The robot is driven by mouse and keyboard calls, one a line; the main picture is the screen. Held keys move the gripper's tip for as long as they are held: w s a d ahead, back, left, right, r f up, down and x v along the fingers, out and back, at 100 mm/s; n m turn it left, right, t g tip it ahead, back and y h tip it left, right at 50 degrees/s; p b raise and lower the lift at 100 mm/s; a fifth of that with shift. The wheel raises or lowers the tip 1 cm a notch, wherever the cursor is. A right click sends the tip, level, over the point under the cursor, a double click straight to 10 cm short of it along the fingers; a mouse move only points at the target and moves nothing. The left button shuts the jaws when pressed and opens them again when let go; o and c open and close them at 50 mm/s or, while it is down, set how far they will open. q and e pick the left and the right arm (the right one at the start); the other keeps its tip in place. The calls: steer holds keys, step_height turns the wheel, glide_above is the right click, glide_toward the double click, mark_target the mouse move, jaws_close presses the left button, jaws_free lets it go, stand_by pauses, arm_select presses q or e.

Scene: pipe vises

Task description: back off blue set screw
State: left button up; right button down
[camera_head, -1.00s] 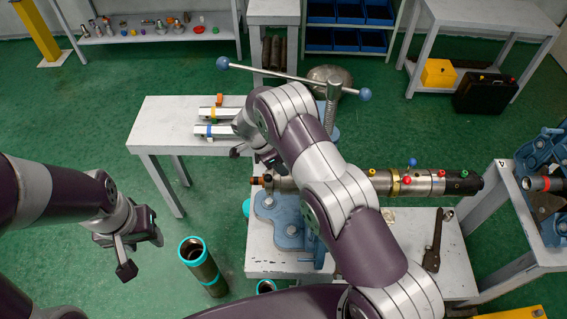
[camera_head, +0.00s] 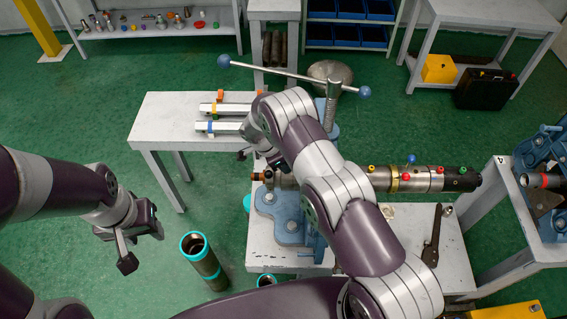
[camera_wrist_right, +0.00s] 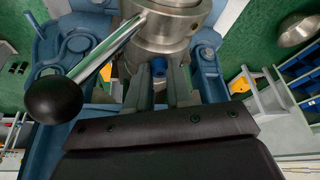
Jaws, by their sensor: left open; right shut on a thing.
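A small blue-headed piece (camera_wrist_right: 158,66), which looks like the blue set screw, sits under a round steel body (camera_wrist_right: 170,25) in the right wrist view. My right gripper (camera_wrist_right: 158,84) has its two fingers closed around it, one on each side. In the head view my right arm hides that gripper and the screw, near the left end of the clamped pipe assembly (camera_head: 435,180). A blue knob (camera_head: 410,160) also stands on that assembly, beside red, yellow and green ones. My left gripper (camera_head: 122,250) is open and empty over the floor at left.
A steel lever with a black ball (camera_wrist_right: 53,99) is close to my right fingers. The blue vise (camera_head: 285,217) stands on the bench (camera_head: 400,235), with a long crossbar (camera_head: 295,75) above. Open-ended pipes (camera_head: 205,262) stand below.

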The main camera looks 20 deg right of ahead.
steer(key=n+t+b, duration=0.1)
steer(key=n+b, duration=0.1)
steer(key=b, duration=0.2)
steer(key=n+t+b, duration=0.1)
steer(key=n+b, duration=0.2)
steer(key=b, duration=0.1)
steer(key=n+t+y+b, duration=0.1)
steer(key=n+b, duration=0.2)
steer(key=b, duration=0.1)
steer(key=shift+s+d+f+b, duration=0.15)
steer(key=shift+s+f+b, duration=0.15)
steer(key=shift+b, duration=0.1)
steer(key=shift+n+y+b, duration=0.3)
steer(key=shift+n+b, duration=0.1)
steer(key=shift+n, duration=0.3)
steer(key=shift+r+n+t+b, duration=0.2)
steer(key=shift+n+t+b, duration=0.15)
steer(key=shift+n, duration=0.35)
steer(key=shift+s+d+r+n+y, duration=0.1)
steer(key=shift+r+n+y, duration=0.05)
steer(key=shift+n+y, duration=0.45)
steer(key=shift+n, duration=0.9)
steer(key=c, duration=1)
jaws_free()
steer(key=shift+r, duration=0.1)
steer(key=v, duration=0.6)
steer(key=b+v, duration=0.1)
steer(key=v, duration=0.5)
steer(key=shift+s+d+r, duration=0.15)
steer(key=shift+s+d, duration=0.05)
